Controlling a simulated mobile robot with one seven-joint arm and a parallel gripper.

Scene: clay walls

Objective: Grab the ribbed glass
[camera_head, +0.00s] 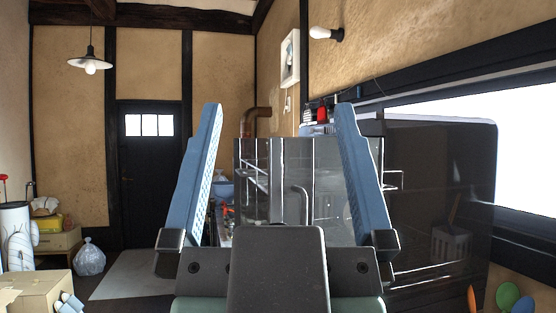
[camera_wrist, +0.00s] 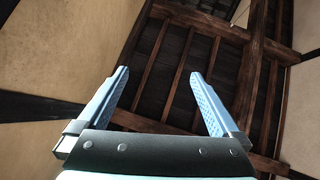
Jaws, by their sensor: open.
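My gripper (camera_head: 280,105) stands upright in the middle of the head view, with its two blue fingers wide apart and nothing between them. In the wrist view my gripper (camera_wrist: 159,73) is also open and empty, pointing up at the ceiling beams. I cannot make out a ribbed glass in either view. My gripper and arm hide part of the kitchen area behind them.
A large dark glossy panel (camera_head: 440,200) stands close on the right. A cardboard box (camera_head: 35,292) and a plastic bag (camera_head: 89,258) are on the left. Some floor is clear before the dark door (camera_head: 148,190).

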